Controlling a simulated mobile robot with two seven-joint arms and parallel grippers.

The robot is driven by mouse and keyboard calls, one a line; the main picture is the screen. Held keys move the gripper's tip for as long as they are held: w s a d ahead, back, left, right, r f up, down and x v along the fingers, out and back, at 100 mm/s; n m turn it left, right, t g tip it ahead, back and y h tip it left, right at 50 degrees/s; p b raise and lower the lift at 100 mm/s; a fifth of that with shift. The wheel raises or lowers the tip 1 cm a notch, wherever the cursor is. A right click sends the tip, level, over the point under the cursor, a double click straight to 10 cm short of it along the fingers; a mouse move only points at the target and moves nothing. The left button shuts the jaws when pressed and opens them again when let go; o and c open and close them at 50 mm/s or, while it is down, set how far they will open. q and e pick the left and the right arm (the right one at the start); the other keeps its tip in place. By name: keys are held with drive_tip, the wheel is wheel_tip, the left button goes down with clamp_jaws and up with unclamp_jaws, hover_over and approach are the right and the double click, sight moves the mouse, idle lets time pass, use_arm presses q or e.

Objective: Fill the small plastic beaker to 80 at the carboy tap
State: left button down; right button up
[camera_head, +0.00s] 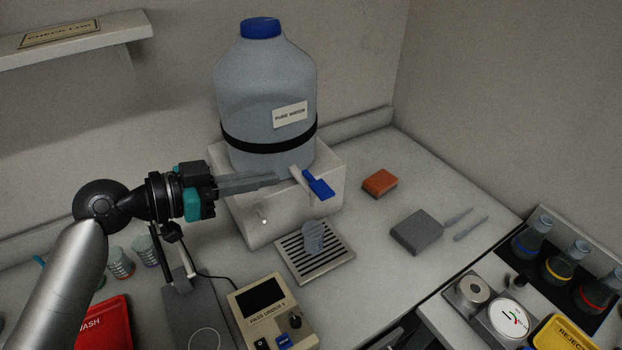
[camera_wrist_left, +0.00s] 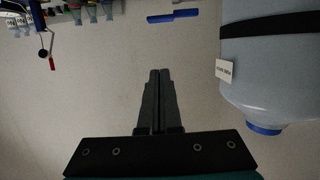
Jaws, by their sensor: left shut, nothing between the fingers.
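The carboy (camera_head: 265,105), a clear blue-grey jug with a blue cap and black strap, stands on a white block. Its tap has a blue lever (camera_head: 318,184), which also shows beyond my fingertips in the left wrist view (camera_wrist_left: 173,16). The small plastic beaker (camera_head: 313,237) stands on the slotted drip tray (camera_head: 326,270) below the tap. Its water level and marks are too small to read. My left gripper (camera_head: 282,177) is shut and empty, its fingertips just left of the tap; I cannot tell whether they touch it. My right gripper is out of view.
An orange sponge (camera_head: 380,183) and a grey block (camera_head: 416,232) lie to the right. A beige meter (camera_head: 271,312) stands in front of the tray. Flasks (camera_head: 571,260) stand at the far right. A red tray (camera_head: 105,322) is at front left.

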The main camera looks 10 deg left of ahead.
use_arm(q)
drive_tip(key=p, duration=0.2)
hover_over(316, 184)
drive_tip(key=s, duration=0.3)
wheel_tip(316, 184, down, 2)
wheel_tip(316, 184, down, 4)
drive_tip(key=shift+d+f, duration=0.1)
drive_tip(key=shift+f, duration=0.15)
drive_tip(key=f+m+b, duration=0.1)
drive_tip(key=b, duration=0.1)
drive_tip(key=m+b, duration=0.1)
drive_tip(key=b, duration=0.2)
drive_tip(key=f+m+t+y+b, duration=0.1)
drive_tip(key=b, duration=0.1)
drive_tip(key=shift+s+d+f, duration=0.3)
drive_tip(key=shift+f, duration=0.05)
idle(5.3)
